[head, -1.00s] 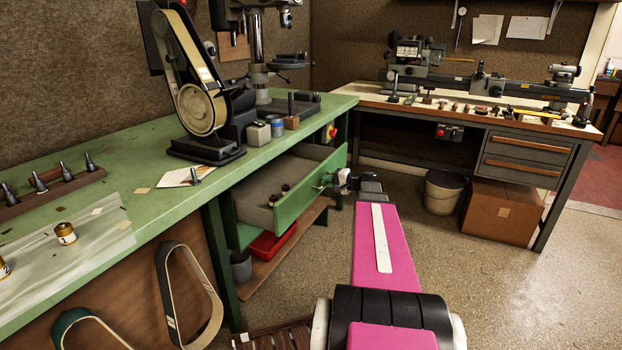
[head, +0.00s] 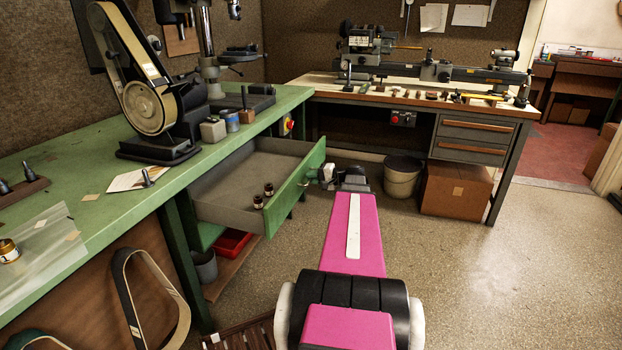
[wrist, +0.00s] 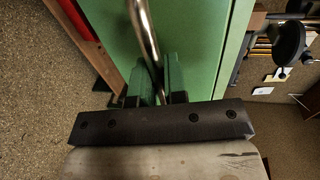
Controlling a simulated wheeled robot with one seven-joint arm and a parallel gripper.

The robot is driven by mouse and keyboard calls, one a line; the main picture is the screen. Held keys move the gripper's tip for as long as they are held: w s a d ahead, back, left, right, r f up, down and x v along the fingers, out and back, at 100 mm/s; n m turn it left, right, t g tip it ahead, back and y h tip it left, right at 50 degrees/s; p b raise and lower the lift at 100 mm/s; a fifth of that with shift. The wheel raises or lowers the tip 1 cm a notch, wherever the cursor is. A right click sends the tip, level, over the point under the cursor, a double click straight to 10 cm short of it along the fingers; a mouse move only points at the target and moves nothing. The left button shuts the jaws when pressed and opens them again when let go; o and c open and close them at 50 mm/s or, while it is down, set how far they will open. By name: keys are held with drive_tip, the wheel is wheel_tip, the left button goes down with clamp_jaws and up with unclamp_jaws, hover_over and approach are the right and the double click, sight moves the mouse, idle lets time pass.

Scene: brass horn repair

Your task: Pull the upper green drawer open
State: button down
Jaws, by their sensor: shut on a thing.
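The upper green drawer (head: 297,192) stands well out from under the green workbench, its grey inside showing two small dark cylindrical parts (head: 264,195) near the front. My gripper (head: 325,174) is at the drawer's front face, at the end of my pink arm. In the wrist view its two fingers (wrist: 160,85) are shut around the curved metal handle (wrist: 146,35), with the green drawer front (wrist: 205,40) close behind. In the head view the fingertips are small and partly hidden by my wrist.
The green workbench (head: 75,170) carries a belt sander (head: 145,105) and a drill press. A red tray (head: 232,243) sits on the shelf below the drawer. A bucket (head: 402,175) and a cardboard box (head: 456,188) stand by the far bench. The floor at right is clear.

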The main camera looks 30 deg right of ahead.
drive_tip(key=c, duration=1.2)
unclamp_jaws()
drive_tip(key=v, duration=1)
drive_tip(key=shift+s+d, duration=0.25)
drive_tip(key=shift+s, duration=0.05)
